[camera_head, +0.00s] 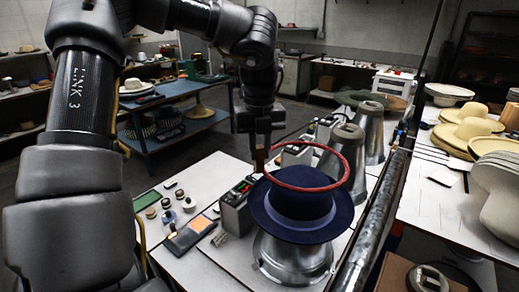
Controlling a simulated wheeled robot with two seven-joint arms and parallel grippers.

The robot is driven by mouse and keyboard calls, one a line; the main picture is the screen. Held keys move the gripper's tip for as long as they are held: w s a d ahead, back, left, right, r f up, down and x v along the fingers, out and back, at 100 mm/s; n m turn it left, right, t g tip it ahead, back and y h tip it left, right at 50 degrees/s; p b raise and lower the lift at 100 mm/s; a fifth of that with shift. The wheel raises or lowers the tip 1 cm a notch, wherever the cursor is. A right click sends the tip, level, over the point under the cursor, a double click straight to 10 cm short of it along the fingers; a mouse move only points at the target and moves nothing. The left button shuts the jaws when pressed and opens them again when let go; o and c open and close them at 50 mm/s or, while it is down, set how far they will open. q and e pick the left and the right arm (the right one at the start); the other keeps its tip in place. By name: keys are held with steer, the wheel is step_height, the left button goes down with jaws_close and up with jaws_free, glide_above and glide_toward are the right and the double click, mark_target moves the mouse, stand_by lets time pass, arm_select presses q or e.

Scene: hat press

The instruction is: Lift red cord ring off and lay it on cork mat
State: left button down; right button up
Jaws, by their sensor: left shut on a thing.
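The red cord ring (346,172) is a thin hoop, tilted, at the top of the dark blue felt hat (300,225). Its far side stands up above the crown and its near side passes in front of the crown top. I cannot tell whether it is fully clear of the hat. The hat sits on a grey metal form (292,262). My left gripper (260,160) points down and is shut on the ring's left side. My right gripper is out of view.
A grey box with a lit display (236,210) stands close left of the hat. Metal cones (343,150) stand behind it. A thick metal pipe (375,225) runs along its right. Small round pieces (168,217) lie left on the white table (225,170).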

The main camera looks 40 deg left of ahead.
arm_select(q)
steer(key=shift+r+p, duration=3.5)
steer(key=shift+r, duration=0.75)
steer(key=shift+f, duration=0.1)
